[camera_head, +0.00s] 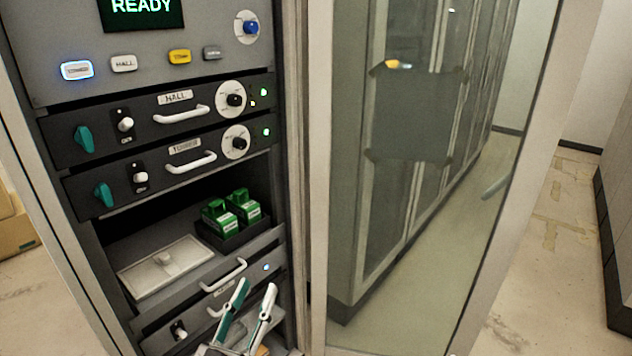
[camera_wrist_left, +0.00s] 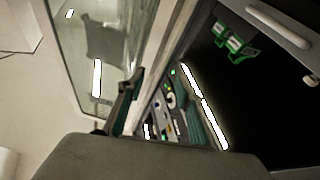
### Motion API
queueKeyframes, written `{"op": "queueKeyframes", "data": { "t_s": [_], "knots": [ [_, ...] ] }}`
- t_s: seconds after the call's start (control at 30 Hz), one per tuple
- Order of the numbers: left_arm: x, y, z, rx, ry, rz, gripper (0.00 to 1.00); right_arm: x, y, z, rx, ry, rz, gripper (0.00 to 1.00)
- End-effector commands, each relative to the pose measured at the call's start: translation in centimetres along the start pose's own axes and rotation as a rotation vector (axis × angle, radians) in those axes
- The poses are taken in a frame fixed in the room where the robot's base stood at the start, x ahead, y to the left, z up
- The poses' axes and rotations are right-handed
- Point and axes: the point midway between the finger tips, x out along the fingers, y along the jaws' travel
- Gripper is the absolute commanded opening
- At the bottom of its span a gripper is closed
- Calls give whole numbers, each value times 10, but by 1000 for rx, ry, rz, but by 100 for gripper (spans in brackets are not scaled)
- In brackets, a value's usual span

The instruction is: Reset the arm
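My left gripper (camera_head: 255,289) is at the bottom of the head view, in front of the lower drawer of the equipment rack. Its two white and teal fingers point up and stand apart, with nothing visible between them. In the left wrist view the two fingers of this gripper (camera_wrist_left: 160,112) also stand apart, with the rack's lit panel showing between and beyond them. The rest of the left arm is mostly below the head view's edge. My right gripper is in neither view.
The rack (camera_head: 60,30) has a READY screen (camera_head: 141,8), buttons and two handled units (camera_head: 160,125). An open bay holds green modules (camera_head: 232,213) and a pale lidded panel (camera_head: 165,266). A glass door (camera_head: 415,180) stands right of the rack.

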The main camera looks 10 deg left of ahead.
Motion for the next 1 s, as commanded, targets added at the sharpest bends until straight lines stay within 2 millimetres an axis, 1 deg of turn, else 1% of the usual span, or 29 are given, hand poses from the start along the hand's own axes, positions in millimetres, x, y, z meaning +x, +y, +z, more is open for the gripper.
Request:
{"op": "queueKeyframes", "data": {
  "t_s": [0.03, 0.07, 0.17, 0.2, 0.27, 0.3, 0.37, 0.4, 0.5, 0.6, 0.7, 0.8, 1.0],
  "knots": [
    [-9, 1, 16, 17, -48, 10, 35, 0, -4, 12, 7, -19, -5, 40],
    [-14, 2, 27, 27, -83, 18, 35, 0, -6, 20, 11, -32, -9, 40],
    [-45, 3, 75, 75, -241, 49, 35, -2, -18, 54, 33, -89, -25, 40],
    [-62, 2, 97, 96, -316, 60, 35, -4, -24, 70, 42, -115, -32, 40],
    [-89, -2, 128, 129, -428, 71, 35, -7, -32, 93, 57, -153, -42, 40],
    [-107, -5, 147, 149, -500, 76, 35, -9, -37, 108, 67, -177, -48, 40],
    [-136, -11, 172, 177, -602, 79, 35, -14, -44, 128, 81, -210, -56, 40],
    [-154, -15, 186, 195, -664, 78, 35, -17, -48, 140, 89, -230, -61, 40],
    [-194, -27, 212, 233, -791, 71, 35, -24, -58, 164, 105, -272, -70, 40],
    [-222, -35, 227, 258, -874, 63, 35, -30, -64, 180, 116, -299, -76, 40],
    [-236, -40, 234, 272, -916, 58, 35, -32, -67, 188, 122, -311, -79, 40],
    [-240, -41, 236, 276, -929, 55, 35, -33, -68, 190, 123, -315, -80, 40],
    [-239, -41, 236, 275, -927, 56, 35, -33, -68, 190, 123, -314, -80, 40]
  ]
}}
